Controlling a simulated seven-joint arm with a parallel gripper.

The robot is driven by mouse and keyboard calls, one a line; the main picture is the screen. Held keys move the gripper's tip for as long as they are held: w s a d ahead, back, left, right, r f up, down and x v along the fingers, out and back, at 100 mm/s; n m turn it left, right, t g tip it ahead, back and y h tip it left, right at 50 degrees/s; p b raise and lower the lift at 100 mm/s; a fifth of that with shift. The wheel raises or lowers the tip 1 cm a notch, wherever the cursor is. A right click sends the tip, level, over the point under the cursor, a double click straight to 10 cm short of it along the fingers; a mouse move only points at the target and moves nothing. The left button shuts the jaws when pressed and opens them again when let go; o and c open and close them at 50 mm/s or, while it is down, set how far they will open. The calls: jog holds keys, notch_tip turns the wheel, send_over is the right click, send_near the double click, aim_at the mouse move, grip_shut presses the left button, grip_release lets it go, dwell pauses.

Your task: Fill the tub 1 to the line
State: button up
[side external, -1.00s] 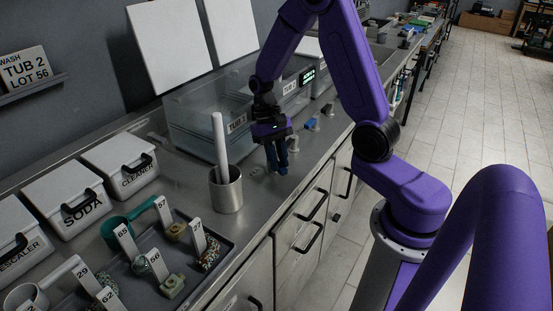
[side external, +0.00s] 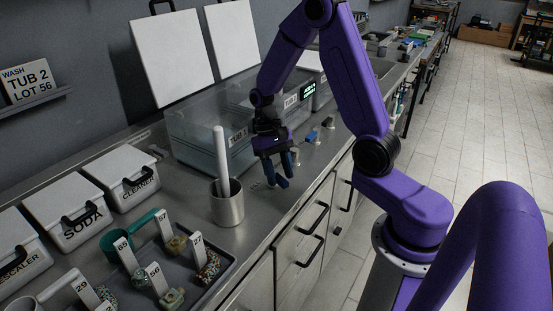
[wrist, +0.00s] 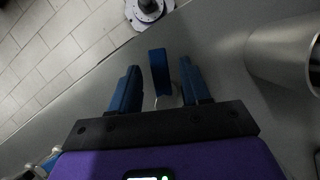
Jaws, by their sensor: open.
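Tub 1 (side external: 190,132) is a clear, glass-like tub with a "TUB 1" label, standing on the steel counter at the wall in the side external view. No fill line can be made out on it. My gripper (side external: 278,174) is in front of the tub, low over the counter's front edge, with its blue fingers apart. In the wrist view, a blue lever (wrist: 160,72) stands between the fingers of my gripper (wrist: 160,88), with a pale ring at its base. I cannot tell whether a finger touches it.
A steel cup (side external: 227,203) holding a white rod is left of my gripper, and close on the right in the wrist view (wrist: 285,52). More blue levers (side external: 312,136) line the counter edge. A tray (side external: 217,266) of tagged items and lidded white bins (side external: 72,214) are further left.

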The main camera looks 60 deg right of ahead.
jog(key=v, duration=1.7)
jog(key=shift+r, duration=0.15)
dwell(6.2)
